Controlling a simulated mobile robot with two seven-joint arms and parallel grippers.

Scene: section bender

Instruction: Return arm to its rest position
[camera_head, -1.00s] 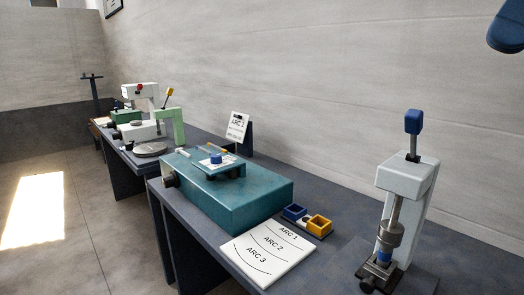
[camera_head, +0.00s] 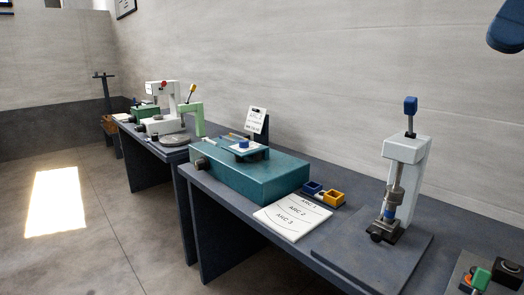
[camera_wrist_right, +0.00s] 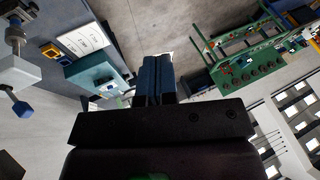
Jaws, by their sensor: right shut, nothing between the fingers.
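My right gripper (camera_wrist_right: 158,78) shows in the right wrist view. Its two dark blue fingers are together with nothing between them, and it is in the air away from the bench. A dark blue rounded part of my right arm (camera_head: 507,28) shows at the top right of the head view; the fingers cannot be made out there. My left gripper is in neither view. The teal bender (camera_head: 250,175) stands on the dark bench with a blue knob on top. The white arc card (camera_head: 290,217) lies before it. The white press (camera_head: 408,170) stands upright at the right.
Blue and yellow bins (camera_head: 323,194) sit between bender and press. A small sign (camera_head: 256,120) stands behind the bender. Another bench with a white machine (camera_head: 162,110) is farther left. A green rack (camera_wrist_right: 250,65) shows in the wrist view. The floor at left is clear.

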